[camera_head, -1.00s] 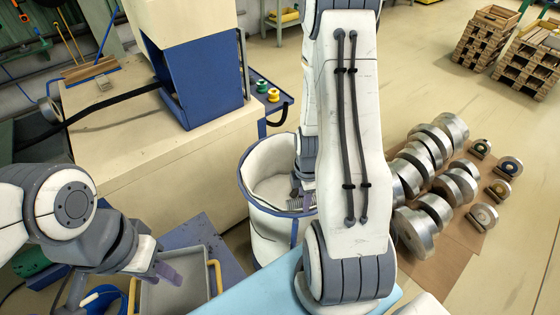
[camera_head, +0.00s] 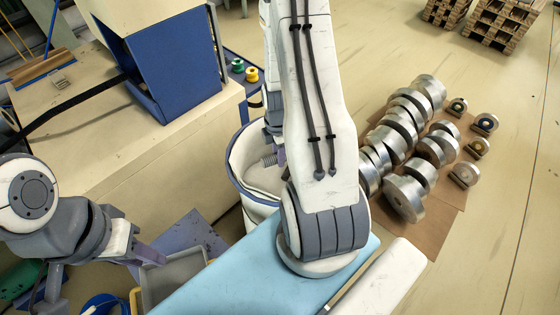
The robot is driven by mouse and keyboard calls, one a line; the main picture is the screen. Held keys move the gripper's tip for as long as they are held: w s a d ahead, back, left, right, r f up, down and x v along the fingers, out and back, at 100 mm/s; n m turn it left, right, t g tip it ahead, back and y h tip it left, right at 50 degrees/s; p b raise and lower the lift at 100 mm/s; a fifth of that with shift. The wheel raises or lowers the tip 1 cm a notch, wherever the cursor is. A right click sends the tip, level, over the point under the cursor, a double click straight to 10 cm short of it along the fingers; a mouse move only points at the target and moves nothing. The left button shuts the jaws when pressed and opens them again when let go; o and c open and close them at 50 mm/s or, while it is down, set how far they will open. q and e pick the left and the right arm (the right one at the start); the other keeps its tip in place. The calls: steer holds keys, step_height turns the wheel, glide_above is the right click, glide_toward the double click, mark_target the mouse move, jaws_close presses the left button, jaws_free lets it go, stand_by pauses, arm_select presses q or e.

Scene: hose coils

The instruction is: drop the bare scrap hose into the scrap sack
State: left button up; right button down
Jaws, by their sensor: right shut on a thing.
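The scrap sack (camera_head: 236,178) is a round white bag with a blue rim, standing beside the beige machine. My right arm reaches over it and hides its right side. My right gripper (camera_head: 279,154) is at the sack's mouth, partly hidden by my own arm. It is shut on a short grey ribbed piece, the scrap hose (camera_head: 268,161), which shows against the white inside of the sack. I cannot tell how deep it hangs. My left gripper (camera_head: 150,258) is at the lower left, above a grey tray; its jaw opening is unclear.
A blue coil (camera_head: 100,302) lies at the bottom left. The beige machine (camera_head: 130,135) stands behind the sack. Several metal rolls (camera_head: 408,192) lie on brown sheeting at the right. Floor farther right is clear.

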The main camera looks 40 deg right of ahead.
steer(key=w+d+f+b, duration=0.2)
steer(key=w+f, duration=0.1)
steer(key=w, duration=0.1)
steer(key=shift+w+d+f, duration=0.3)
steer(key=shift+d+f, duration=0.05)
stand_by(0.3)
steer(key=shift+c, duration=2.1)
jaws_free()
steer(key=shift+r, duration=0.1)
step_height(320, 180, up, 4)
steer(key=p, duration=0.3)
